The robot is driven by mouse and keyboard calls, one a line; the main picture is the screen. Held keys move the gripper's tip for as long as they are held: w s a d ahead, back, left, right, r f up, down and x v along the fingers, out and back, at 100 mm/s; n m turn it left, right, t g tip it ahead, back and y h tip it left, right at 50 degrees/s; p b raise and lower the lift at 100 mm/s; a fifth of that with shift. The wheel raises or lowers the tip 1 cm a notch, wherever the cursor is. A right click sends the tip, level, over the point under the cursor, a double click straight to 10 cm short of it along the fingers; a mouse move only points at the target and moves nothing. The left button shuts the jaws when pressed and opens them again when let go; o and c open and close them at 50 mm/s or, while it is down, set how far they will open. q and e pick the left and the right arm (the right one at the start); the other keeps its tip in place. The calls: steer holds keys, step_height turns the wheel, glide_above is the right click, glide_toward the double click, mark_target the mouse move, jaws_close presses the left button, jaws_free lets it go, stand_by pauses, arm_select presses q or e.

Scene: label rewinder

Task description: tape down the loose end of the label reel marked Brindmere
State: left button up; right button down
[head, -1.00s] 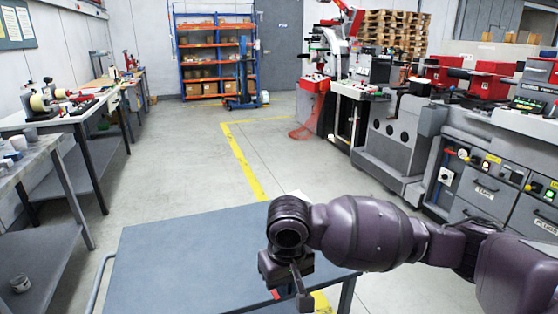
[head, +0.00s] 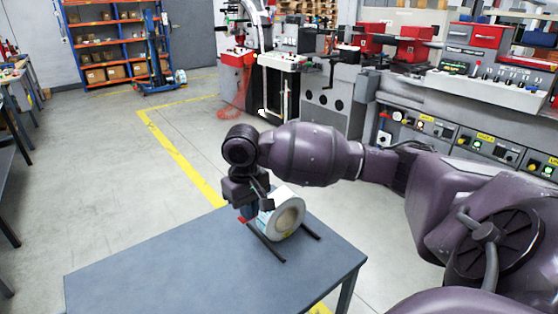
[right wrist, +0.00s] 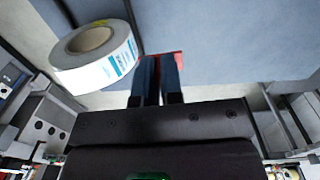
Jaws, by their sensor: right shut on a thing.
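My left gripper is not in view.
The table top (head: 190,265) is bare left of and in front of the reel. The two dark rails (head: 266,243) jut toward the near side. A grey machine with a control panel (head: 490,85) stands behind at right. Blue-and-orange shelves (head: 100,45) are far back.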

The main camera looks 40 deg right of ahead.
step_height(320, 180, up, 6)
glide_above(284, 197)
steer(key=shift+w+f+b, duration=0.15)
steer(key=shift+f+b, duration=0.65)
steer(key=shift+b, duration=0.1)
steer(key=shift+f+b, duration=0.55)
steer(key=shift+f, duration=0.25)
steer(key=shift+f+b, duration=0.55)
steer(key=shift+f, duration=1.25)
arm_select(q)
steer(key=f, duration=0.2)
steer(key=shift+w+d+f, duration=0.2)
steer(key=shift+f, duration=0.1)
arm_select(e)
steer(key=shift+f, duration=0.15)
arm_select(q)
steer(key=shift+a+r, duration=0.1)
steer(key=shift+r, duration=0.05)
arm_select(e)
steer(key=shift+f, duration=0.25)
